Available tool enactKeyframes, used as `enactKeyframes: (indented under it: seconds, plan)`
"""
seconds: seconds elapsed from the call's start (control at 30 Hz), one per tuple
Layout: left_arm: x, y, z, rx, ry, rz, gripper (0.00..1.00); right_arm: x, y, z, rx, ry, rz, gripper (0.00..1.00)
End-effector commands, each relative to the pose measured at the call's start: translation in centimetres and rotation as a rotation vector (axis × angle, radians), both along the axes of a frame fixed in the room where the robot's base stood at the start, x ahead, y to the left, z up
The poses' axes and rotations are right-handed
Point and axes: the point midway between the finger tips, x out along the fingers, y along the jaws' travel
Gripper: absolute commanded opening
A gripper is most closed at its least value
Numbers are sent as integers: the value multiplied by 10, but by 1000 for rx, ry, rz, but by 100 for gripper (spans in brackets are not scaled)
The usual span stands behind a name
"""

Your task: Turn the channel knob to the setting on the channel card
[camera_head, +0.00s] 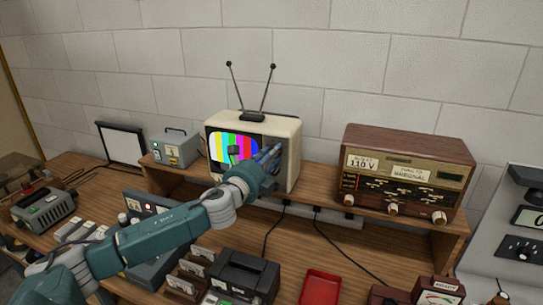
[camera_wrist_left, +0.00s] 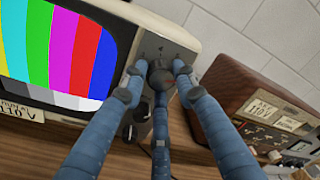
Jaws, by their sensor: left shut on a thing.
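A cream television (camera_head: 252,124) with colour bars on its screen (camera_head: 243,142) stands on the wooden shelf. My left gripper (camera_head: 271,157) reaches the control panel to the right of the screen. In the left wrist view, the left gripper (camera_wrist_left: 159,75) has its three blue fingers closed around the dark upper knob (camera_wrist_left: 160,70) on the grey panel (camera_wrist_left: 153,45). The fingers cover much of this knob, and its pointer setting cannot be read. Another dark knob (camera_wrist_left: 141,112) sits lower on the panel. I cannot make out a channel card. My right gripper is out of view.
A brown wooden radio (camera_head: 405,180) with cards on its front stands to the right of the television. A grey box (camera_head: 176,149) stands to its left. A red tray (camera_head: 320,287) and a black device (camera_head: 244,272) lie on the bench below. Two antenna rods (camera_head: 267,89) rise above the television.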

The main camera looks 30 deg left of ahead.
Motion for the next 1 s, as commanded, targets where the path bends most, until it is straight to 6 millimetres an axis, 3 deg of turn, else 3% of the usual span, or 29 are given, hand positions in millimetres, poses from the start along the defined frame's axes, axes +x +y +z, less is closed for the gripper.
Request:
enactKeyframes:
  seconds: [0.13, 0.17, 0.27, 0.67, 1.0]
  plan:
    - [0, 1, -1, 0, 2, 4, 2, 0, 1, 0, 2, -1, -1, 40]
    - [0, 1, -1, 0, 2, 4, 30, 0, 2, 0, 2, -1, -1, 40]
    - [0, 1, -1, -1, 1, 3, 47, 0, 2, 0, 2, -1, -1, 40]
    - [-7, 0, 0, 0, -1, 1, 47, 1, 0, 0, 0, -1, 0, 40]
    - [-60, -7, -3, 1, 5, 1, 47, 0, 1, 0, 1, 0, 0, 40]
